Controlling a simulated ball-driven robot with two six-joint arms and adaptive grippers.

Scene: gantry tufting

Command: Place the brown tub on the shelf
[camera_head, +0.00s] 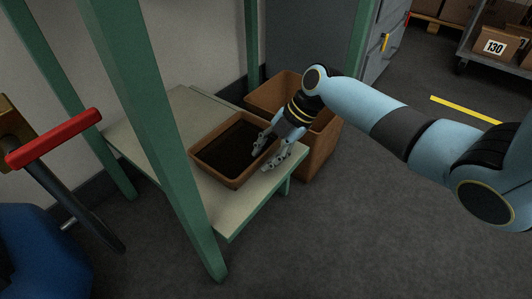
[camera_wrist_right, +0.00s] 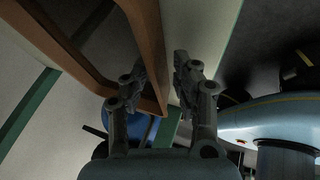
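The brown tub (camera_head: 228,178) is a rectangular open box with a dark inside. It rests on the pale shelf board (camera_head: 187,116), near its front right edge. My right gripper (camera_head: 272,152) is over the tub's right end, with one finger over the inside and the other outside the wall. In the right wrist view the tub's brown wall (camera_wrist_right: 147,32) runs between the fingers of my right gripper (camera_wrist_right: 162,72). A narrow gap shows beside the outer finger, so the gripper looks open around the wall. My left gripper is not in view.
Green posts (camera_head: 150,120) frame the shelf and partly block the view. A larger brown bin (camera_head: 316,152) stands behind the tub, beyond the shelf edge. A red-handled tool (camera_head: 55,138) is at left. Cartons (camera_head: 494,45) sit on a cart at top right. The floor in front is clear.

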